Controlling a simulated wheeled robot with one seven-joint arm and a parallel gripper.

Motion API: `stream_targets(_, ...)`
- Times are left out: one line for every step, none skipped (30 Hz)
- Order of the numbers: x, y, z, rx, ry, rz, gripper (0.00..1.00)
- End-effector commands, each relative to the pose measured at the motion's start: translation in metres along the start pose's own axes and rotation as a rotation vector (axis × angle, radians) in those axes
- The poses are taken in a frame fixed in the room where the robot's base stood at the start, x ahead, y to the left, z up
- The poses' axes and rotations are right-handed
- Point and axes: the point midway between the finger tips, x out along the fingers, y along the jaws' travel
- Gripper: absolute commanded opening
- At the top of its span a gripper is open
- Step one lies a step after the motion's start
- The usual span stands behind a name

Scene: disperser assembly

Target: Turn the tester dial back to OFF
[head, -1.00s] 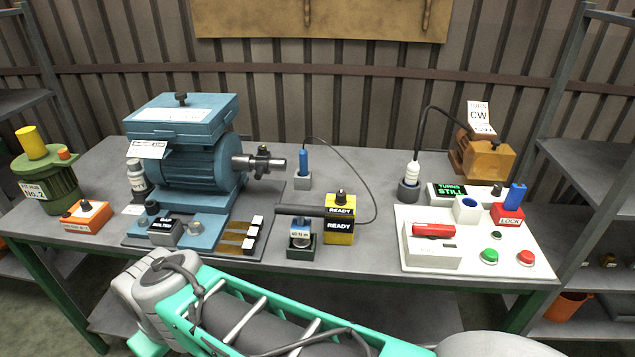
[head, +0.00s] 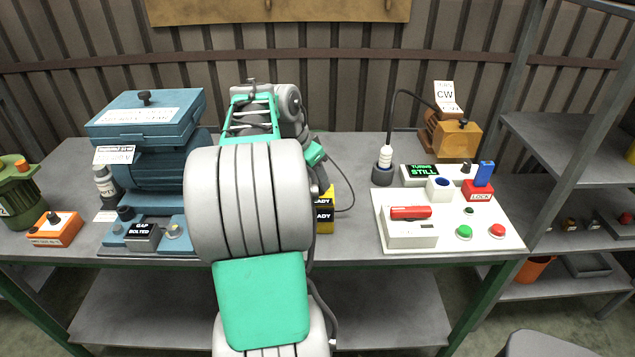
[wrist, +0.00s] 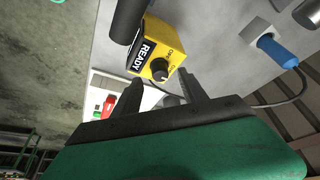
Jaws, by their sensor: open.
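The yellow tester (wrist: 160,42) shows in the wrist view with a black READY panel and a black dial (wrist: 160,68) on its top face. Small lettering stands beside the dial, too small to read surely. My gripper (wrist: 162,78) is open and empty, its two dark fingers pointing at the tester with the dial between and just beyond their tips. I cannot tell whether a finger touches the dial. In the head view the tester (head: 325,218) is mostly hidden behind my arm, and the gripper's fingers are hidden too.
A blue probe (wrist: 277,50) on a cable stands beside the tester. The blue motor unit (head: 150,160) is left of my arm. The white panel (head: 450,230) with red and green buttons is to the right. Bare tabletop lies between tester and panel.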

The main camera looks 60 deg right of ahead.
Motion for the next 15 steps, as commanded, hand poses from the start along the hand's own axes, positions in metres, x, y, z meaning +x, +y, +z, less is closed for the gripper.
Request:
stream_targets(0.01, 0.001, 0.0, 0.001, -0.001, 0.003, 0.5)
stream_targets(0.015, 0.001, 0.0, 0.0, -0.001, 0.003, 0.5)
stream_targets(0.02, 0.001, 0.0, -0.001, -0.001, 0.003, 0.5)
stream_targets(0.023, 0.001, 0.0, -0.001, -0.001, 0.002, 0.5)
stream_targets(0.025, 0.0, 0.0, -0.001, 0.0, 0.0, 0.5)
stream_targets(0.027, 0.0, 0.0, -0.002, 0.0, -0.001, 0.5)
stream_targets(0.028, 0.0, 0.0, -0.001, 0.0, -0.001, 0.5)
stream_targets(0.029, 0.0, 0.0, -0.001, 0.0, -0.001, 0.5)
stream_targets(0.029, 0.0, 0.0, -0.001, 0.0, -0.001, 0.5)
stream_targets(0.029, 0.0, 0.0, -0.001, 0.0, -0.002, 0.5)
stream_targets(0.029, 0.0, 0.0, -0.002, 0.0, -0.002, 0.5)
stream_targets(0.029, 0.0, 0.0, -0.002, 0.0, -0.002, 0.5)
stream_targets(0.029, 0.0, 0.0, -0.002, 0.0, -0.002, 0.5)
stream_targets(0.029, 0.0, 0.001, -0.002, 0.0, -0.002, 0.49)
stream_targets(0.029, 0.0, 0.001, -0.002, 0.0, -0.002, 0.46)
